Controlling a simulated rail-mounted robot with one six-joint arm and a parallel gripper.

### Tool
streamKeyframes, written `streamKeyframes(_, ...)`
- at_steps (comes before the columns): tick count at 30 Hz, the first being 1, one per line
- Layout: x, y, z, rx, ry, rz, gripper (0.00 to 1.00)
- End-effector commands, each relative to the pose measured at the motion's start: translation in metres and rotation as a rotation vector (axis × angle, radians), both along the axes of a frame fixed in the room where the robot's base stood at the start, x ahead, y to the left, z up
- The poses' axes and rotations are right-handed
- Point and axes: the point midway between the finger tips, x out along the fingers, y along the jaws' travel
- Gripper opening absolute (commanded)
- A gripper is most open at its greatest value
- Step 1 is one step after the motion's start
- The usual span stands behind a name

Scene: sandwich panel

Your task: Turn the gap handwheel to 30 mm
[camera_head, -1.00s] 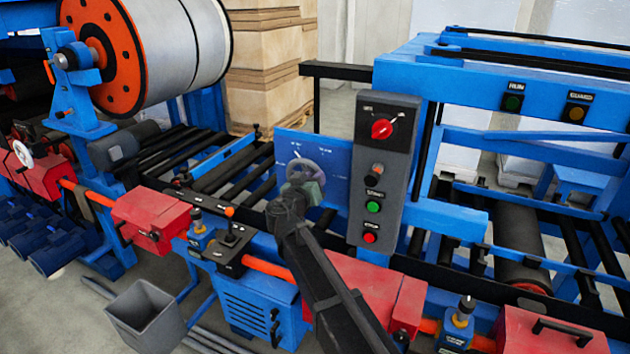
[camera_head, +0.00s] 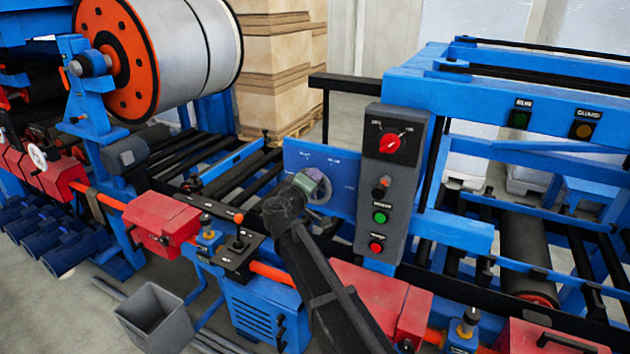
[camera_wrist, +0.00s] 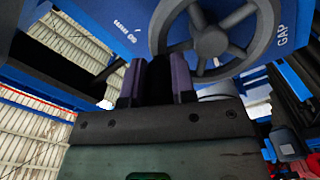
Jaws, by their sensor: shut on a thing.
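The gap handwheel (camera_wrist: 211,41) is a grey spoked wheel on a blue panel (camera_wrist: 262,20) marked GAP. In the head view the wheel (camera_head: 323,192) is mostly hidden behind my gripper (camera_head: 308,184), in front of the blue panel (camera_head: 345,180). In the wrist view my gripper (camera_wrist: 158,82) has its two purple-grey fingers at the edge of the wheel, off to one side of the hub. It is shut on the wheel's rim, though the exact contact is hard to see. A 60 mm mark (camera_wrist: 127,32) shows upside down beside the wheel; the pointer cannot be made out.
A grey control box (camera_head: 391,185) with a red knob and several buttons stands just right of the panel. Rollers (camera_head: 240,170) lie behind to the left. Red covers (camera_head: 165,222) and a black lever box (camera_head: 236,250) line the front rail. A grey bin (camera_head: 153,315) stands on the floor.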

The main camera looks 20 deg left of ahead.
Motion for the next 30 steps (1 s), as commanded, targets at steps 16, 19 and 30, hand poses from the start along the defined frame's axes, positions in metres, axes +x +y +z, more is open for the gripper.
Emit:
streamKeyframes(16, 0.0003, 0.0034, 0.0011, -0.054, 0.006, 0.002, 0.01)
streamKeyframes(19, 0.0002, 0.0034, 0.0011, -0.054, 0.006, 0.002, 0.01)
streamKeyframes(30, 0.0002, 0.0031, 0.0010, -0.053, 0.006, 0.001, 0.50)
